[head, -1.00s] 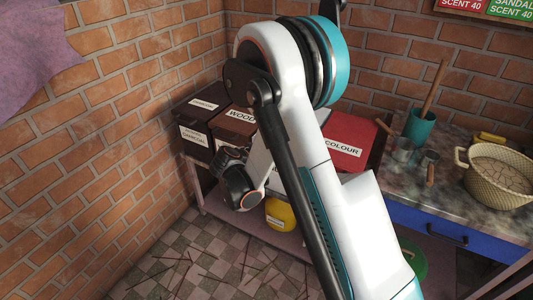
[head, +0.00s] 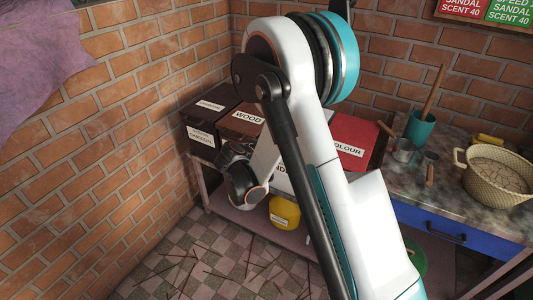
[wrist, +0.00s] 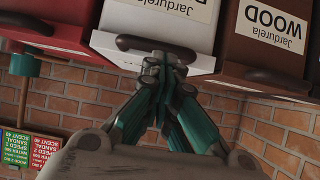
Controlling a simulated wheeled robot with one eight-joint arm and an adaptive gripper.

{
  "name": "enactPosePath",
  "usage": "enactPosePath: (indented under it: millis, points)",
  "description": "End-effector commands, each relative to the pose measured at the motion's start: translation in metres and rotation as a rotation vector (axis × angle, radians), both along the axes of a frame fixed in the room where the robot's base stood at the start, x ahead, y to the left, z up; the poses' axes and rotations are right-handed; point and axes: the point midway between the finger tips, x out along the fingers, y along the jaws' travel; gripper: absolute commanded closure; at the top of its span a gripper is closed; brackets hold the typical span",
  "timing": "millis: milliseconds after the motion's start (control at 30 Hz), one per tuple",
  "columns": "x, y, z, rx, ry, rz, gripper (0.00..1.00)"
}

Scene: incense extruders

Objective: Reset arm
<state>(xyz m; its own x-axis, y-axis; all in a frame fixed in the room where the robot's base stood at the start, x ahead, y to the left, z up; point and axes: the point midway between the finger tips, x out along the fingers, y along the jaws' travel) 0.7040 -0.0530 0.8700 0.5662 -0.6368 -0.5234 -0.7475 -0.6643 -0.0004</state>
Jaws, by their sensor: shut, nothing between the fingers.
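My arm crosses the middle of the head view, white and teal with a black link, and its wrist end hangs in front of the labelled boxes. My gripper shows in the wrist view (wrist: 163,70), with its teal and dark fingers drawn together and nothing between them. The fingertips appear close to the dark handle of a white box (wrist: 140,56); I cannot tell whether they touch it. In the head view my fingers cannot be made out.
A brown WOOD box (head: 240,128) and red COLOUR box (head: 352,140) stand on a shelf. A yellow container (head: 284,212) is below. A counter at right holds a woven basket (head: 497,180) and a teal mortar (head: 420,127). Sticks (head: 190,265) lie on the floor.

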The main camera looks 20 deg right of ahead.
Motion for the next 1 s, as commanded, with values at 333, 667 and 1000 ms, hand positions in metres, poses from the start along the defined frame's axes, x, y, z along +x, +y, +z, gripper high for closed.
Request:
enactPosePath:
  millis: [333,667,1000]
  points:
    - [-0.038,0.046,-0.036,0.0,-0.001,0.007,1.0]
    - [-0.05,0.059,-0.048,-0.001,-0.001,0.004,1.0]
    - [-0.057,0.053,-0.007,0.022,0.084,0.059,1.0]
